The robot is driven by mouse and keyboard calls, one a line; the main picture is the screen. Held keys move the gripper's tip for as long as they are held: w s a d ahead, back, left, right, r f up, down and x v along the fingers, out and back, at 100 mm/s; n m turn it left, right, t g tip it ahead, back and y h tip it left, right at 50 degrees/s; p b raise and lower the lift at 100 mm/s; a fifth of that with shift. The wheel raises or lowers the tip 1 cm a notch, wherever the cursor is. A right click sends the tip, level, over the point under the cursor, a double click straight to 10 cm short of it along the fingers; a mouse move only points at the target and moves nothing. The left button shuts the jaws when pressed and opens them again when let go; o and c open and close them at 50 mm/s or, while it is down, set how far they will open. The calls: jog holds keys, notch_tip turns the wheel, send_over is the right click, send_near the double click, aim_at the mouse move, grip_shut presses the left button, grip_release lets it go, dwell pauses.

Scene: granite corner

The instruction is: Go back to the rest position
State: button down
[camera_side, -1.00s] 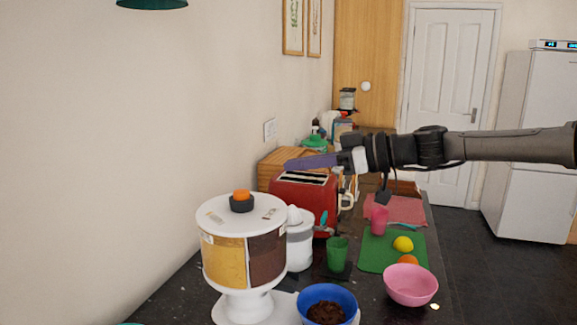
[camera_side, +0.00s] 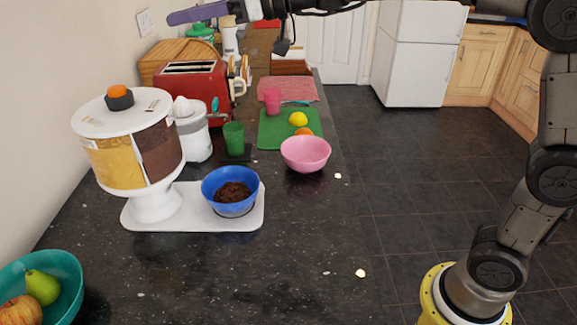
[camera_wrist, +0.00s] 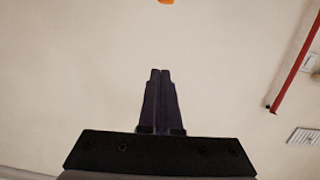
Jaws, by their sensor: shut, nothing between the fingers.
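My gripper (camera_side: 180,16) is at the top of the side view, above the red toaster (camera_side: 190,92) and clear of it. Its purple fingers point left toward the wall. In the wrist view my gripper (camera_wrist: 160,72) has its two dark fingers together with nothing between them, in front of the plain wall. The blue bowl (camera_side: 215,203) holds dark brown bits and stands on the white base of the cereal dispenser (camera_side: 156,205), apart from my gripper.
A pink bowl (camera_side: 306,153), green cup (camera_side: 234,139) and white juicer (camera_side: 193,135) stand nearby. A teal fruit bowl (camera_side: 66,285) is front left.

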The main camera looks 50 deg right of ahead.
jog(key=s+d+f+g+h, duration=0.1)
jog(key=s+d+f+h, duration=0.15)
jog(key=s, duration=0.65)
jog(key=s+d+f+g+h, duration=0.15)
jog(key=s+d, duration=0.25)
jog(key=s, duration=0.6)
jog(key=s+d+f+m+g+h, duration=0.2)
jog(key=s+d+f+m+h, duration=0.1)
jog(key=s+d+f, duration=0.3)
jog(key=s+d+f+m+g+h, duration=0.1)
jog(key=s+d+f+m+h, duration=0.3)
jog(key=s+f, duration=0.6)
notch_tip(320, 180, down, 3)
jog(key=shift+d+f+m+g, duration=0.2)
jog(key=shift+d+m+g, duration=0.15)
jog(key=shift+d+m, duration=0.8)
